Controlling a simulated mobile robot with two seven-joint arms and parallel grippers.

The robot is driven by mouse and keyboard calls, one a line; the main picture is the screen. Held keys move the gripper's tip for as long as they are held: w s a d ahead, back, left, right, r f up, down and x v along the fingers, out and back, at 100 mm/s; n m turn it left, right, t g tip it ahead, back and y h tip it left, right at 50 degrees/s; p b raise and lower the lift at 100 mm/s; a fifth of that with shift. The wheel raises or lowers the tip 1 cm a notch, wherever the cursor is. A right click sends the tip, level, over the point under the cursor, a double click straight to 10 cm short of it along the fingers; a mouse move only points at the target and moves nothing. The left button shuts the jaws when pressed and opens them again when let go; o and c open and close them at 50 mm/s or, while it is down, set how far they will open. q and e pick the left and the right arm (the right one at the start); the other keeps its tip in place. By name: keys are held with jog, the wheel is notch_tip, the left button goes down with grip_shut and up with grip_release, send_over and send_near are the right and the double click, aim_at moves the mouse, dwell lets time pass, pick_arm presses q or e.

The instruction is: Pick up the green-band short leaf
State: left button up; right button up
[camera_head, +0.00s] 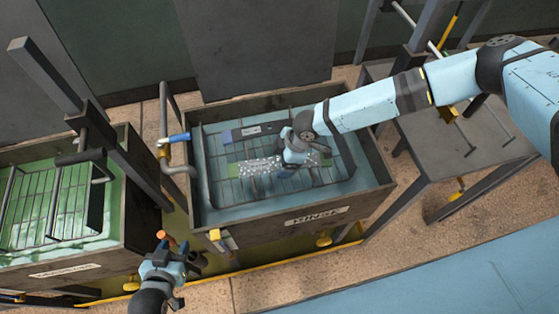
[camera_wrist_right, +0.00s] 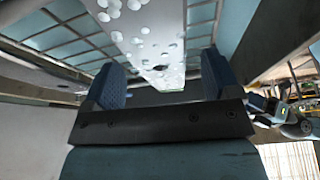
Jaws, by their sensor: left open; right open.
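A grey leaf covered in white foam spots, with green at its end (camera_head: 258,167), lies across the wire rack in the rinse tank. My right gripper (camera_head: 290,163) is over this leaf, near its right part, and hides some of it. In the right wrist view the foam-spotted leaf (camera_wrist_right: 150,42) runs between the two open fingers of my right gripper (camera_wrist_right: 162,82), with a gap on each side. My left gripper (camera_head: 168,262) is open and empty, in front of the tanks at the lower left.
The rinse tank (camera_head: 375,168) holds water and the wire rack (camera_head: 215,158). A blue-banded leaf (camera_head: 250,131) lies behind the spotted one. A green-liquid tank (camera_head: 100,243) with another rack stands left. A grey table (camera_head: 470,150) is at right. A pipe with a blue handle (camera_head: 180,137) stands at the rinse tank's left.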

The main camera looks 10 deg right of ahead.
jog(key=shift+a+f, duration=0.15)
jog(key=shift+f, duration=0.2)
jog(key=c, duration=1.2)
jog(key=shift+w+r, duration=0.1)
jog(key=shift+c, duration=0.4)
